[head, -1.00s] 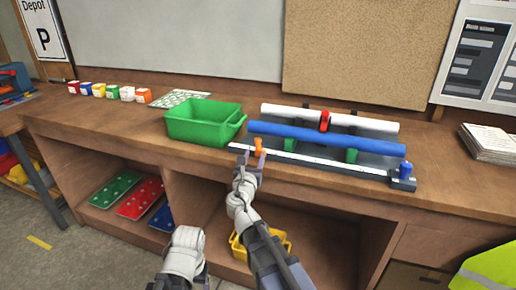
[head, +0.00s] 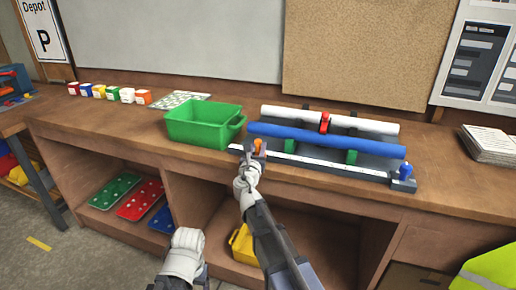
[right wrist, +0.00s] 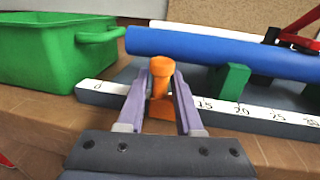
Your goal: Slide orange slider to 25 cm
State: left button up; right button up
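The orange slider (head: 259,146) stands upright near the left end of the white ruler rail (head: 320,162). In the right wrist view the slider (right wrist: 162,80) sits between the 0 mark and the 15 mark; the numbers between are hidden by my fingers. My right gripper (right wrist: 163,85) is open, with one finger on each side of the slider. I cannot tell whether either finger touches it. The 25 mark shows farther right on the rail.
A green bin (head: 203,124) stands left of the rail. A blue tube (head: 326,139) on green supports and a white tube lie behind it. A blue knob (head: 405,171) stands at the rail's right end. The counter in front of the rail is clear.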

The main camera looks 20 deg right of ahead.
grip_shut()
dwell(0.8)
